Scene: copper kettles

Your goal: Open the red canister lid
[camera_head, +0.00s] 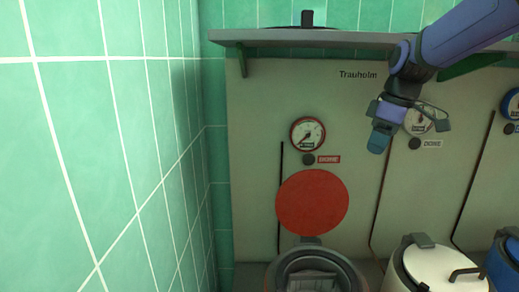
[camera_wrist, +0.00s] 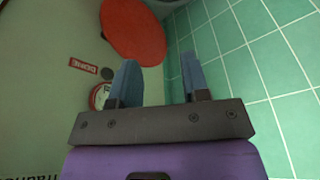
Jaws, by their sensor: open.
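The red canister (camera_head: 273,277) stands at the bottom of the head view, cut off by the frame edge. Its mouth is uncovered and shows a dark ring and a grey interior. A round red disc (camera_head: 312,201), which looks like its lid, stands upright behind the mouth, above a dark hinge (camera_head: 310,242). The disc also shows at the top of the wrist view (camera_wrist: 133,28). My gripper (camera_head: 408,130) is up and to the right of the disc, apart from it. Its two blue fingers are open and empty in the wrist view (camera_wrist: 160,82).
A white canister (camera_head: 440,268) with a closed lid and a blue one (camera_head: 502,262) stand to the right. A gauge (camera_head: 307,134) is on the panel above the disc. A shelf (camera_head: 320,38) juts out above. A green tiled wall (camera_head: 110,150) bounds the left.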

